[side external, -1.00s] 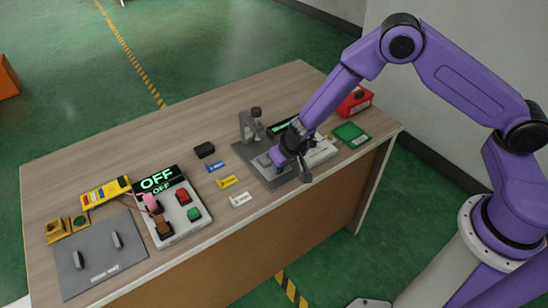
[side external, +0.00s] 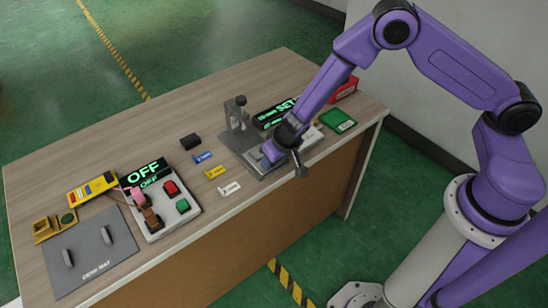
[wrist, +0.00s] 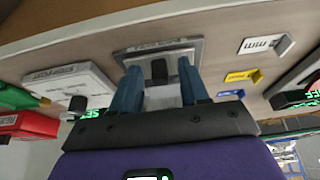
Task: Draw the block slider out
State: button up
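The slider fixture is a grey plate (side external: 236,141) at the table's front right in the side view; its labelled plate also shows in the wrist view (wrist: 190,54). A black knob (wrist: 160,70) stands on it, and a pale grey block (wrist: 162,98) shows below the knob, which I take to be the slider. My gripper (side external: 270,158) is down at the front part of the plate. In the wrist view its two blue fingers (wrist: 160,80) are spread, one on each side of the knob and block. Contact cannot be made out; the side view hides the fingertips partly.
A grey clamp-like post (side external: 236,113) rises behind the plate. A black display reading SET (side external: 276,112), a green pad (side external: 337,120) and a red box (side external: 345,88) lie to the right. Coloured tags (side external: 215,172) and an OFF switch panel (side external: 166,208) lie left.

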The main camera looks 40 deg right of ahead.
jog(key=v, duration=1.7)
jog(key=shift+s+r, duration=0.15)
jog(key=s+d+r+n+g, duration=0.1)
jog(key=s+d+r+n, duration=0.1)
jog(key=s, duration=0.5)
jog(key=s+d+r+n+g, duration=0.1)
jog(key=s+d+r+n, duration=0.2)
jog(key=s+d+n, duration=0.2)
jog(key=s+d+r+n+g, duration=0.2)
jog(key=s+n, duration=0.3)
jog(key=s, duration=0.5)
jog(key=shift+s+d+r+n, duration=0.3)
jog(key=shift+d+r, duration=0.1)
jog(key=shift+d, duration=0.45)
